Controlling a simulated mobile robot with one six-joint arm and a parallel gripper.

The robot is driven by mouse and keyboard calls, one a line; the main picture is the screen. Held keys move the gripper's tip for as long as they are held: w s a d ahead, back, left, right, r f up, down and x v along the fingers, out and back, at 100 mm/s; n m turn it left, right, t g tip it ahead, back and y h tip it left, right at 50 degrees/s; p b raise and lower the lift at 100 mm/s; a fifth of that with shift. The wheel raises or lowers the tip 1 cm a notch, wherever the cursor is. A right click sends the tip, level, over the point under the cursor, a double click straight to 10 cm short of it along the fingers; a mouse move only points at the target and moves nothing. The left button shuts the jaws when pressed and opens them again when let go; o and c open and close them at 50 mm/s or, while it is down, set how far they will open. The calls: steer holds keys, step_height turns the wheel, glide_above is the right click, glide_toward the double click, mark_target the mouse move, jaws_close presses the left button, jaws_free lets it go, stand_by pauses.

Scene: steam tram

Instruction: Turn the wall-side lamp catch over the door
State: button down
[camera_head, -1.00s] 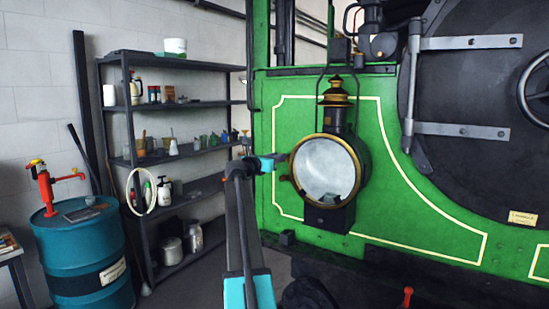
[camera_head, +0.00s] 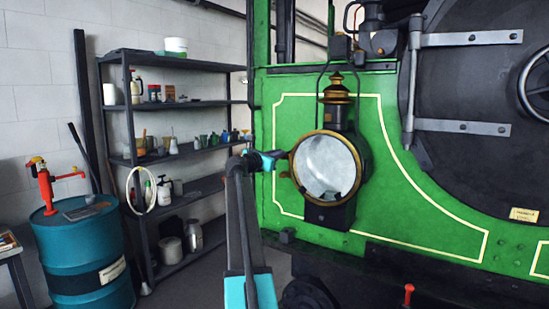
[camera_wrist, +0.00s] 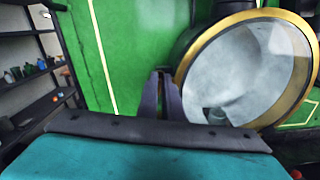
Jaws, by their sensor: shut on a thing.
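The lamp (camera_head: 337,120) is a black lantern with a brass top, mounted on the green engine front. Its round glass door (camera_head: 326,167) has a brass rim and looks closed. My gripper (camera_head: 284,155) reaches in from the left to the wall-side edge of the door. Its dark fingers also show in the wrist view (camera_wrist: 163,78), close together beside the brass rim. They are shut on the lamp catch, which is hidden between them. A small brass lug (camera_head: 285,174) shows just below the fingers at the rim.
A dark shelf rack (camera_head: 205,102) with bottles and cans stands against the wall at left. A blue drum (camera_head: 85,255) with a red pump stands in front of it. The dark round smokebox door (camera_head: 480,110) with its hinge straps is at right.

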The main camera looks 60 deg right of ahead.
steer(key=m+b, duration=0.3)
steer(key=m, duration=0.1)
steer(key=s+f+m+b, duration=0.1)
steer(key=m+b, duration=0.7)
steer(key=shift+s+d+f, duration=0.1)
steer(key=shift+s+f, duration=0.05)
steer(key=shift+f, duration=0.05)
steer(key=shift+m+b, duration=1.55)
steer(key=shift+m, duration=0.25)
steer(key=c, duration=1.9)
jaws_free()
steer(key=shift+f, duration=0.2)
